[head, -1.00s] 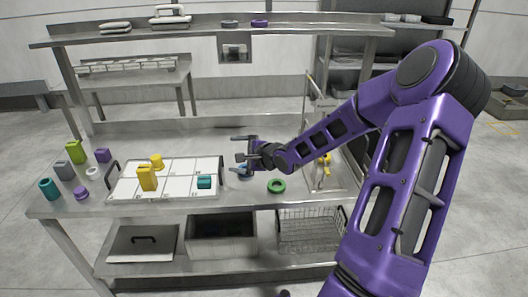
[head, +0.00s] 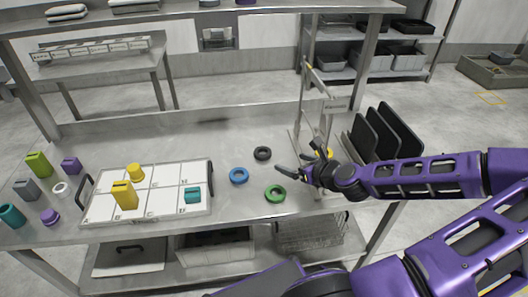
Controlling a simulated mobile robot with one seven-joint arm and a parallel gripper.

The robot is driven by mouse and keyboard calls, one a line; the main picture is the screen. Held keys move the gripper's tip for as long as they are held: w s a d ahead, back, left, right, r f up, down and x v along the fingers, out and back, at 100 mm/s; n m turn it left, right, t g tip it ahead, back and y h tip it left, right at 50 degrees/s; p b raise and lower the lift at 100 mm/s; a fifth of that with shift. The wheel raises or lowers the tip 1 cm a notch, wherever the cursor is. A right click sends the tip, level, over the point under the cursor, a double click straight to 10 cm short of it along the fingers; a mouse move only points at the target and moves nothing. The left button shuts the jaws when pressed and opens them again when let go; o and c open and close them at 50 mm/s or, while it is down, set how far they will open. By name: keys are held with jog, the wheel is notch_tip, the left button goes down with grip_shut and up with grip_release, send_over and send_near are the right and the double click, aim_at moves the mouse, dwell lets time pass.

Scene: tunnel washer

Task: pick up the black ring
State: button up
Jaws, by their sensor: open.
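The black ring (head: 262,153) lies flat on the steel table, behind and right of a blue ring (head: 239,176). A green ring (head: 275,194) lies nearer the front edge. My gripper (head: 299,163) is open and empty, to the right of the black ring and apart from it. Its fingers point left, toward the rings. The black ring is fully visible.
A white tray (head: 105,208) with yellow and teal pieces stands left of the rings. Several coloured pieces lie at the far left. A rack with black trays (head: 386,133) stands at the right. An upper shelf (head: 180,8) spans the back. The table behind the rings is clear.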

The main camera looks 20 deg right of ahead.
jog(key=b, duration=0.2)
send_near(260, 151)
jog(key=shift+d+f, duration=0.3)
jog(key=shift+f, duration=0.1)
jog(key=shift+a+x, duration=0.1)
jog(key=shift+x, duration=1.3)
jog(key=shift+a+x, duration=0.15)
jog(key=shift+x, duration=1.25)
jog(key=shift+r, duration=0.2)
jog(key=c, duration=1.2)
notch_tip(260, 151, up, 10)
jog(key=shift+r+p, duration=0.1)
jog(key=shift+p, duration=0.7)
jog(key=shift+c, duration=0.2)
